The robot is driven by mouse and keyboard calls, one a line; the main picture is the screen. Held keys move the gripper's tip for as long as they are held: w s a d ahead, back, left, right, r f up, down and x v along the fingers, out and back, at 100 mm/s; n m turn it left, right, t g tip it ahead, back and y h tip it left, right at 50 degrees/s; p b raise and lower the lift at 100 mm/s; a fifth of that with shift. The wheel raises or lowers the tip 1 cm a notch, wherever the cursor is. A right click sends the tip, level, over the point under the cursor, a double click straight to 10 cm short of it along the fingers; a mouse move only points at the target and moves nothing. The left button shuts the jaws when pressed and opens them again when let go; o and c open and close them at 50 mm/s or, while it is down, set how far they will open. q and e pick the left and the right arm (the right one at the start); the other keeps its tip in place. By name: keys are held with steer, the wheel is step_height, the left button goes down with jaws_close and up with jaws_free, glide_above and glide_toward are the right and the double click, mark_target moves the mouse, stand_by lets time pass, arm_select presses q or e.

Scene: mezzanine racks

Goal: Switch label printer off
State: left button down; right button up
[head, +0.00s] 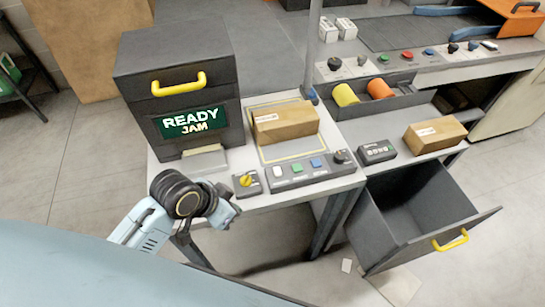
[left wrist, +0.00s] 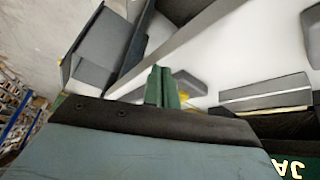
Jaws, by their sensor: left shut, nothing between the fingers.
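The label printer (head: 180,90) is a dark grey box with a yellow handle on a white-topped bench. Its green display (head: 190,122) reads READY and JAM. A small grey switch box with a yellow rotary knob (head: 246,180) stands at the bench's front edge, right of the printer. My left gripper (head: 232,207) is shut and empty, just left and in front of the switch box; I cannot tell if it touches. In the left wrist view the green fingers (left wrist: 162,88) hide most of the yellow knob (left wrist: 184,96). My right gripper is not in view.
A button panel (head: 300,170) lies right of the knob, below a cardboard box (head: 285,122) on a scale-like plate. A grey open drawer (head: 400,238) juts out at lower right. Another carton (head: 435,134) and a small black box (head: 377,152) sit on the right shelf.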

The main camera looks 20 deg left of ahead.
arm_select(q)
steer(key=w+r+m, duration=0.1)
steer(key=w+r, duration=0.1)
steer(key=w+r+m+h, duration=0.1)
steer(key=w+r, duration=0.1)
steer(key=w, duration=0.1)
steer(key=shift+w+r+h, duration=0.1)
steer(key=shift+r+h, duration=0.2)
steer(key=w+r+m+h, duration=0.2)
steer(key=w+r, duration=0.3)
steer(key=r, duration=0.3)
steer(key=shift+w+a+r+m+h, duration=0.2)
steer(key=shift+a+r+m+h, duration=0.15)
steer(key=shift+m, duration=0.45)
